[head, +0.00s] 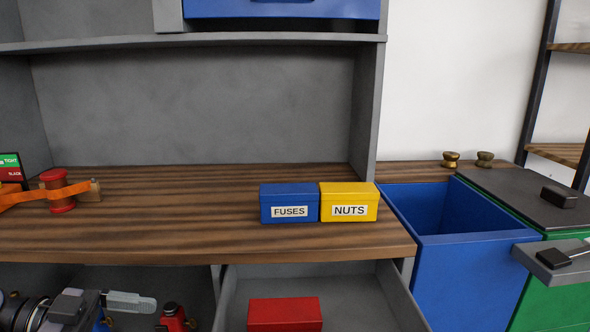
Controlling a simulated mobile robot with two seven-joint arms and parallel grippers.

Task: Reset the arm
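My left gripper (150,303) comes in at the lower left, in front of the dark space under the worktop. Its pale grey finger points right; I cannot tell whether the fingers are apart, and no held thing shows. My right gripper does not show. On the worktop (180,235) at the left, an orange belt (35,196) runs around a red spool (58,190) beside a small wooden block. A blue box labelled FUSES (289,203) and a yellow box labelled NUTS (349,202) stand side by side near the front edge.
An open grey drawer (375,300) below holds a red box (285,314). A red object with a black top (173,318) is right of my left gripper. Blue (450,280) and green (560,305) bins stand right. The middle worktop is clear.

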